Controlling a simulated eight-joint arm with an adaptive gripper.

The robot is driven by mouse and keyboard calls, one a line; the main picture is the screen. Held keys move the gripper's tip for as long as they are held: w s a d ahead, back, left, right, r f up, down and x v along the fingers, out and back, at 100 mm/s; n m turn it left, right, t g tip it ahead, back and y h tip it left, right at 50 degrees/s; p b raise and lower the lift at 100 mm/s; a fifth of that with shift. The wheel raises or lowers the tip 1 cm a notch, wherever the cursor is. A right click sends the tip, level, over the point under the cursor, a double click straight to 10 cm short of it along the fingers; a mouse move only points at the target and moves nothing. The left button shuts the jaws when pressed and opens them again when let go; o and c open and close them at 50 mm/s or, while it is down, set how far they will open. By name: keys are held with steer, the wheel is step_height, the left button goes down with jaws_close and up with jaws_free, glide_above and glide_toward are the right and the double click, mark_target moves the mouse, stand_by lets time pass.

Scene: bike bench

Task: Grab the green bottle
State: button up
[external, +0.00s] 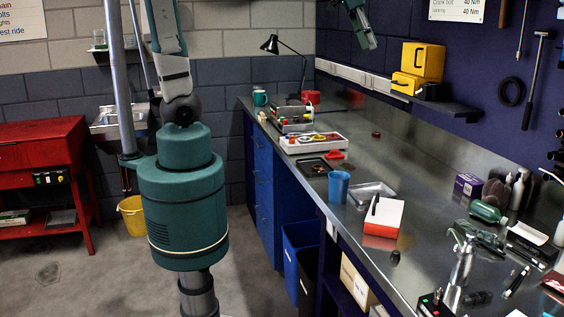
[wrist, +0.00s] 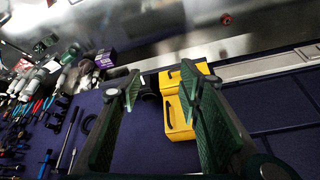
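The green bottle (external: 487,211) lies on its side on the steel bench at the right in the external view, near a purple box and a brush. In the wrist view it is small and hard to pick out among the clutter at the upper left. My gripper (external: 366,40) hangs high over the back of the bench, well away from the bottle. In the wrist view my gripper (wrist: 150,84) has its two fingers wide apart with nothing held between them. Yellow boxes show beyond and between the fingers.
Yellow boxes (external: 422,62) sit on a wall shelf (external: 445,106). A blue cup (external: 338,187) and a red-and-white box (external: 384,216) stand nearer the bench's front edge. The bench middle is fairly clear.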

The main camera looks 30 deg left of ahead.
steer(key=s+d+m+g, duration=0.1)
steer(key=s+d+m, duration=0.2)
steer(key=d, duration=1)
steer(key=m+g, duration=0.4)
steer(key=m, duration=0.4)
glide_above(487, 205)
steer(key=w+a, duration=0.2)
steer(key=f, duration=1.8)
steer(key=f+b, duration=0.1)
steer(key=f, duration=1.7)
steer(key=shift+s+a+f, duration=0.15)
steer(key=shift+s, duration=0.05)
steer(key=shift+x, duration=1.3)
